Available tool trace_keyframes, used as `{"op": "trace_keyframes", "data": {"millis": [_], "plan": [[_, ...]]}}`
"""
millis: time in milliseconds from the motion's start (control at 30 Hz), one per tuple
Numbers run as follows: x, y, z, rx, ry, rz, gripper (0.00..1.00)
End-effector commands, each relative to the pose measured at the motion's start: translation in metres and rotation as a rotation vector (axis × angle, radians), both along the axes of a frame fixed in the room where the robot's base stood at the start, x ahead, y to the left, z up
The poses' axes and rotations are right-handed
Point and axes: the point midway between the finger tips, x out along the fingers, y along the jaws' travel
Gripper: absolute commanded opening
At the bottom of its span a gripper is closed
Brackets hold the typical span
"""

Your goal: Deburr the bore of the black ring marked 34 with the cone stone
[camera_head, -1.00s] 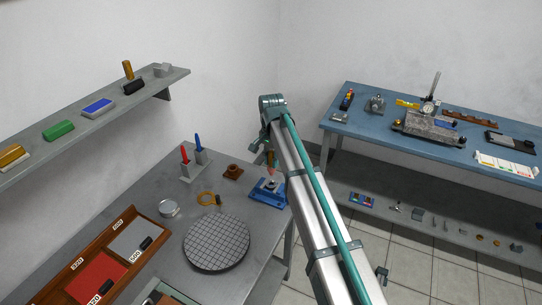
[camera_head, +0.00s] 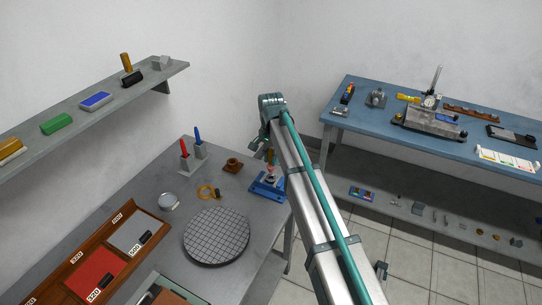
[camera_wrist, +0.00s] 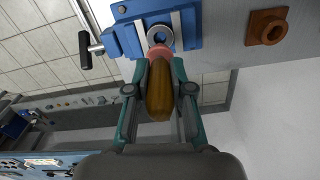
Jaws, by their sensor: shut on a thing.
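My gripper (camera_wrist: 160,68) is shut on the brown handle (camera_wrist: 160,92) of the cone stone. The pink stone tip (camera_wrist: 159,51) points at a ring (camera_wrist: 160,31) held in a blue vise (camera_wrist: 124,40). The ring looks grey and dark with an open bore; no mark can be read on it. The tip overlaps the ring's near edge in the wrist view; I cannot tell whether they touch. In the head view, the cone stone (camera_head: 270,155) stands above the vise (camera_head: 263,190), partly hidden by my arm.
A brown flanged part (camera_wrist: 267,27) sits beside the vise. A blue table (camera_head: 380,125) stands at right.

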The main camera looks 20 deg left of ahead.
Motion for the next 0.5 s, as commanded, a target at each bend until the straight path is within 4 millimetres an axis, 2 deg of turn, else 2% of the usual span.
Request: {"op": "trace_keyframes", "data": {"millis": [500], "plan": [[0.000,0.000,-0.028,0.000,0.000,0.000,0.00]]}}
